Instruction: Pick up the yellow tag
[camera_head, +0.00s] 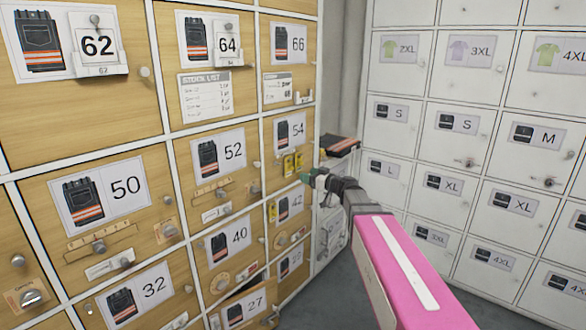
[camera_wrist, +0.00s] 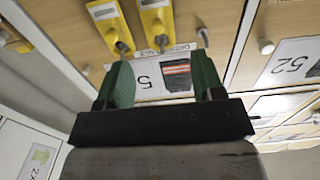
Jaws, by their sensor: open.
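Two yellow tags (camera_head: 288,165) hang side by side on the front of the wooden drawer marked 54. In the wrist view they show as a left yellow tag (camera_wrist: 109,27) and a right yellow tag (camera_wrist: 157,20), each with a white label and a metal peg. Another small yellow piece (camera_head: 273,211) shows lower down by the drawer marked 42. My gripper (camera_head: 312,180) is just right of and below the pair in the head view. In the wrist view my gripper (camera_wrist: 160,82) has its green fingers apart, with nothing held between them. Both tags lie beyond the fingertips.
A metal knob (camera_wrist: 204,37) sticks out close to the right finger in the wrist view. A dark folded garment (camera_head: 340,144) juts out near the corner, above my gripper. White lockers (camera_head: 470,120) with small knobs stand at right. Grey floor (camera_head: 345,295) shows below.

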